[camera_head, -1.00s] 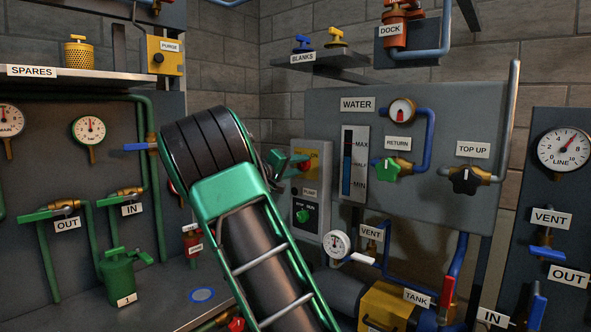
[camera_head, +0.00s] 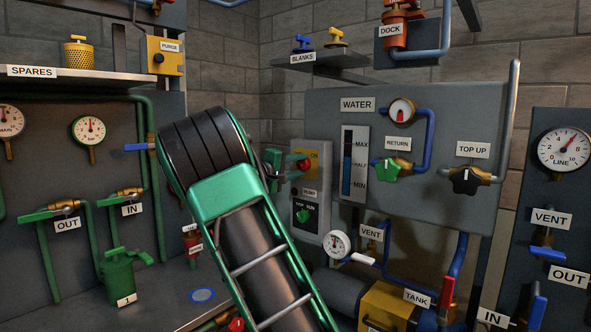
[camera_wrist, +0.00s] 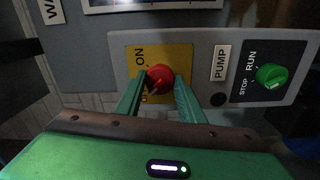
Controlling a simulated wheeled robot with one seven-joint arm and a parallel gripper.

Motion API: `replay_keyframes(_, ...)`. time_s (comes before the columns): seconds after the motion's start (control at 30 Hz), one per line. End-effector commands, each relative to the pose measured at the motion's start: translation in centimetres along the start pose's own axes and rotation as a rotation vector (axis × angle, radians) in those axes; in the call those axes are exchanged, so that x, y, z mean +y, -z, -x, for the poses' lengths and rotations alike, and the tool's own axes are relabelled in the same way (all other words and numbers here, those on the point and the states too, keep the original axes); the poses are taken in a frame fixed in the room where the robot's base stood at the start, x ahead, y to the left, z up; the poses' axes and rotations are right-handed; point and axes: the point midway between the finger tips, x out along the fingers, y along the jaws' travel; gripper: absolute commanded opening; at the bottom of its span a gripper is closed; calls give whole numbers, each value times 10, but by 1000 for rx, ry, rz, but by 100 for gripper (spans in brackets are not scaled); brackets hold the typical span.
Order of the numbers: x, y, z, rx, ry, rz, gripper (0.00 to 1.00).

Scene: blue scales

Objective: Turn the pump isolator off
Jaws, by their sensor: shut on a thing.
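The pump isolator is a red rotary knob (camera_wrist: 160,74) on a yellow plate (camera_wrist: 178,55) marked ON, with a second marking partly hidden by my finger. It sits on a grey box labelled PUMP. My gripper (camera_wrist: 158,90) has its two green fingers on either side of the red knob, closed on it. In the head view my gripper (camera_head: 285,165) reaches the yellow plate (camera_head: 313,163) from the left, and the red knob (camera_head: 304,164) shows at its tips. Which marking the knob points to is not clear.
A green STOP/RUN knob (camera_head: 303,215) sits below on the same grey box (camera_head: 325,225); it also shows in the wrist view (camera_wrist: 271,76). The WATER panel (camera_head: 420,120) with a level gauge (camera_head: 354,165) is just right. A vent gauge (camera_head: 336,244) is below.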

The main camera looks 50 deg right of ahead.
Motion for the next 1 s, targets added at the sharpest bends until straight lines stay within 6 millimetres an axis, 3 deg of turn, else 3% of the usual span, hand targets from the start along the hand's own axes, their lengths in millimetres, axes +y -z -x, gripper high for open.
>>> replay_keyframes(0.1,-4,7,4,15,6,2,13)
replay_keyframes(0.13,-4,7,4,15,6,2,38)
replay_keyframes(0.2,-4,6,3,13,6,2,54)
replay_keyframes(0.63,-2,2,10,6,4,0,54)
replay_keyframes(1.0,-3,4,75,9,6,1,54)
